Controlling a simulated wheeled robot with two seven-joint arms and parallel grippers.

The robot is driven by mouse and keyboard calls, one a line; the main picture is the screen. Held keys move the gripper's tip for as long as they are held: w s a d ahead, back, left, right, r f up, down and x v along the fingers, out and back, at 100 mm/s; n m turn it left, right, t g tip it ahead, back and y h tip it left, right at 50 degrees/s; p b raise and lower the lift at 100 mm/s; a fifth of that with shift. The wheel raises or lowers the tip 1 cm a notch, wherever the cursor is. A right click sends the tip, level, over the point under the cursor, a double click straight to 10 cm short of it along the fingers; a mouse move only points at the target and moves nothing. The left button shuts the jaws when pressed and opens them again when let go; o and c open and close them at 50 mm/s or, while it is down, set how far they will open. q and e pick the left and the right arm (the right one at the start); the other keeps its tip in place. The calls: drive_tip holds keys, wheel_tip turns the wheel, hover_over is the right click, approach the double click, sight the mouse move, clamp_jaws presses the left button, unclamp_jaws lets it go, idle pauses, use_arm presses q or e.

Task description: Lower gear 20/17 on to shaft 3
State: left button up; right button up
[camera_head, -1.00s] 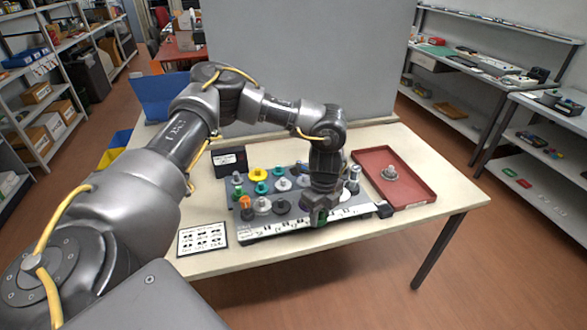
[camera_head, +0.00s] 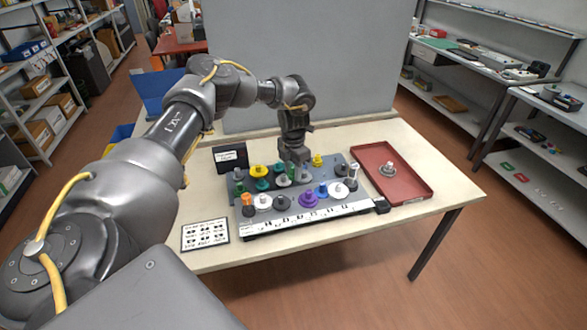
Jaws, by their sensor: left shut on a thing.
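My left gripper (camera_head: 298,166) points down over the back middle of the grey board (camera_head: 346,162). It is shut on a small part, probably a gear, that is mostly hidden by the fingers; I cannot read a number or tell a shaft label. Several coloured gears stand on the board, among them a yellow gear (camera_head: 258,171), a second yellow gear (camera_head: 317,160), a purple gear (camera_head: 309,199) and an orange one (camera_head: 247,201). I cannot tell whether the held part touches a shaft. My right gripper is not in view.
A red tray (camera_head: 416,190) with a grey part (camera_head: 388,169) lies right of the board. A white labelled strip (camera_head: 290,221) runs along its front. A printed card (camera_head: 205,234) lies at front left, a black box (camera_head: 229,158) behind left. The front right table is clear.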

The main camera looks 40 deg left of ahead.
sight(293, 180)
use_arm(q)
drive_tip(key=shift+f, duration=0.2)
wheel_tip(293, 180, down, 5)
drive_tip(key=b, duration=0.4)
drive_tip(key=shift+r+b, duration=0.2)
drive_tip(key=shift+b, duration=0.2)
drive_tip(key=shift+r, duration=0.2)
drive_tip(key=shift+r+p, duration=0.1)
drive_tip(key=shift+p, duration=0.3)
drive_tip(key=shift+p, duration=0.5)
drive_tip(key=shift+f, duration=0.2)
